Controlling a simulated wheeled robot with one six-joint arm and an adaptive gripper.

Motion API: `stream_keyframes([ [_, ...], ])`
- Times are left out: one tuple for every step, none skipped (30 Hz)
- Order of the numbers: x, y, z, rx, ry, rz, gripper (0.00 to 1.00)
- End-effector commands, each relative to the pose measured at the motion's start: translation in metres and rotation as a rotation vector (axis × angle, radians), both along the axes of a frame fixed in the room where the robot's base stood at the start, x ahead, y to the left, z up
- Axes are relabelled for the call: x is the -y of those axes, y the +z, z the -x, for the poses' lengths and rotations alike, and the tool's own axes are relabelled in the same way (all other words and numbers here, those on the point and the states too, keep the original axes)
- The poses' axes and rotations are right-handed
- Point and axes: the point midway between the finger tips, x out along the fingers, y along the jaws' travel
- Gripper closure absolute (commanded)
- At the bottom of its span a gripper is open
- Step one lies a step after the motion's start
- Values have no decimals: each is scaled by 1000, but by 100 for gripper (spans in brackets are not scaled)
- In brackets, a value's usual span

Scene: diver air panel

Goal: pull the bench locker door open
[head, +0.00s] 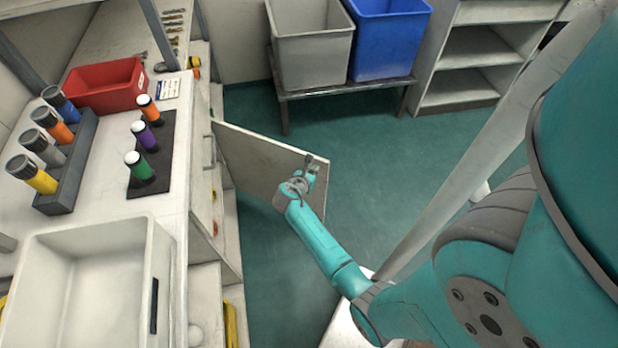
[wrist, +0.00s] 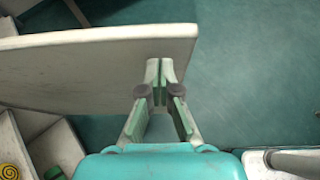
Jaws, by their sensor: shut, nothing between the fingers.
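The bench locker door (head: 255,160) is a pale flat panel. It stands swung out from the bench front at a wide angle, over the green floor. In the wrist view the door (wrist: 80,65) crosses the upper left, its free end right of centre. My gripper (head: 312,163) is at the door's free edge. In the wrist view my gripper (wrist: 160,72) is shut and empty, its fingertips overlapping the panel near that free end. I cannot tell whether they touch it. The locker's interior is mostly hidden in the head view.
The bench carries a white basin (head: 85,265), a red bin (head: 105,86) and several coloured cylinders. Grey (head: 310,50) and blue (head: 388,45) bins stand on a low table behind the door. Open shelves (head: 470,60) stand farther right. Green floor is clear around the door.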

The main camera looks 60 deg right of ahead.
Motion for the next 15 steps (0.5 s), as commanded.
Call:
stream_keyframes([
  [5, 0, 0, 0, -1, 0, 100],
  [7, 0, 0, 0, -1, 0, 100],
  [9, 0, -1, 0, -1, 0, 100],
  [10, 0, -1, 0, -1, 0, 100],
  [11, 0, -1, 0, 0, 0, 100],
  [12, 0, -1, 0, 0, 0, 100],
  [12, 0, -1, 0, 0, 0, 100],
  [12, 0, -1, -1, 1, 0, 100],
  [12, 0, -1, -1, 1, 0, 100],
  [12, 0, -1, -1, 1, 0, 100],
  [12, 0, -1, -1, 1, 0, 100],
  [12, 0, -1, -1, 1, 0, 100],
  [12, 0, -1, -1, 1, 0, 100],
  [12, 0, -1, 0, 1, 0, 100],
  [12, 0, -1, 0, 1, 0, 100],
])
